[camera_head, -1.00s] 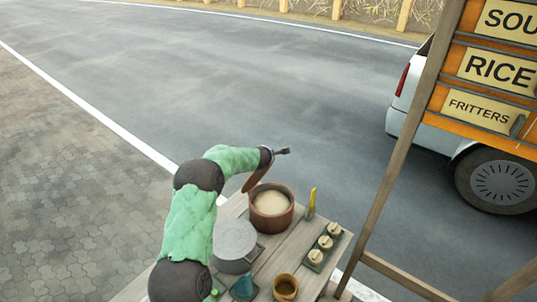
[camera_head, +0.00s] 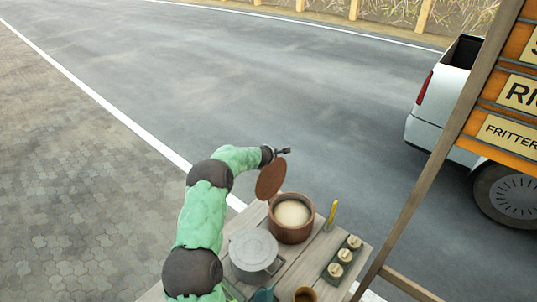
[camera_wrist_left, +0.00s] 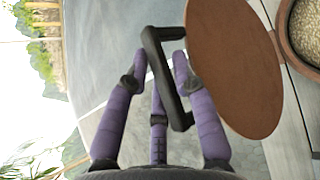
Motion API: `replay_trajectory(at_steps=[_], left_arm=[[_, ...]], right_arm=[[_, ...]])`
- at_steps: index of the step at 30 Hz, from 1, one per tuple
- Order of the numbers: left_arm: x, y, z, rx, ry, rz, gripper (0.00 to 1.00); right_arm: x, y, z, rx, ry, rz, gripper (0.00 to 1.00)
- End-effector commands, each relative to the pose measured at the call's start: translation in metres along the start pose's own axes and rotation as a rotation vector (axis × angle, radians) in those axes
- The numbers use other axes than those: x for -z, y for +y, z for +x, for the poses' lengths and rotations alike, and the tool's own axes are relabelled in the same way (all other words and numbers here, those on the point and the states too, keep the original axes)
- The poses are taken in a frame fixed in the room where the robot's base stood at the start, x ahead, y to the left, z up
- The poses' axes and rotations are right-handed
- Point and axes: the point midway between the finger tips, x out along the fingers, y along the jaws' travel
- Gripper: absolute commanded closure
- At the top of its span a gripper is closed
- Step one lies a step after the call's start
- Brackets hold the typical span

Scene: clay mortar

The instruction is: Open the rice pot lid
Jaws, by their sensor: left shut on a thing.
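The rice pot (camera_head: 292,232) is round and brown, stands open on the wooden table, and shows pale rice inside. My left gripper (camera_head: 284,152) is above the lid. In the left wrist view my purple fingers (camera_wrist_left: 160,68) are closed around the dark lid handle (camera_wrist_left: 165,85). The lid's flat face (camera_wrist_left: 235,65) shows to their right, with the pot rim (camera_wrist_left: 283,42) beyond it. My right gripper is not in view.
A grey lidded pot (camera_head: 254,248) stands left of the rice pot. A yellow-handled utensil (camera_head: 332,213) and a dark tray (camera_head: 332,274) with small pale items are to the right. A small brown cup (camera_head: 305,295) is at the front. A wooden sign frame (camera_head: 437,150) rises at right.

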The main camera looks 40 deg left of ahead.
Motion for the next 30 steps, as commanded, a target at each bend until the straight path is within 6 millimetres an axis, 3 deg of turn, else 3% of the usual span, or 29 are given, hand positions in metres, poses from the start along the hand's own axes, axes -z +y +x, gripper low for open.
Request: replay_trajectory(at_steps=[7, 8, 10, 23, 30], left_arm=[[-0.001, -0.001, 0.000, 0.002, -0.003, 0.007, 1.00], [-0.001, -0.001, 0.000, 0.002, -0.003, 0.007, 0.71], [-0.001, -0.001, 0.000, 0.002, -0.002, 0.006, 0.51], [0.001, -0.002, -0.002, 0.004, 0.001, 0.002, 0.51], [0.000, -0.001, -0.019, 0.002, 0.000, 0.003, 0.51]], right_arm=[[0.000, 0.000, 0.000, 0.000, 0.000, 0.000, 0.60], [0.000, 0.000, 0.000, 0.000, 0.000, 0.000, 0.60], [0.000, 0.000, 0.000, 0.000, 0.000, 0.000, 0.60], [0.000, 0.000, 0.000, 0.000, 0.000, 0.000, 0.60], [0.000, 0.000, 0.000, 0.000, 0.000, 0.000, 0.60]])
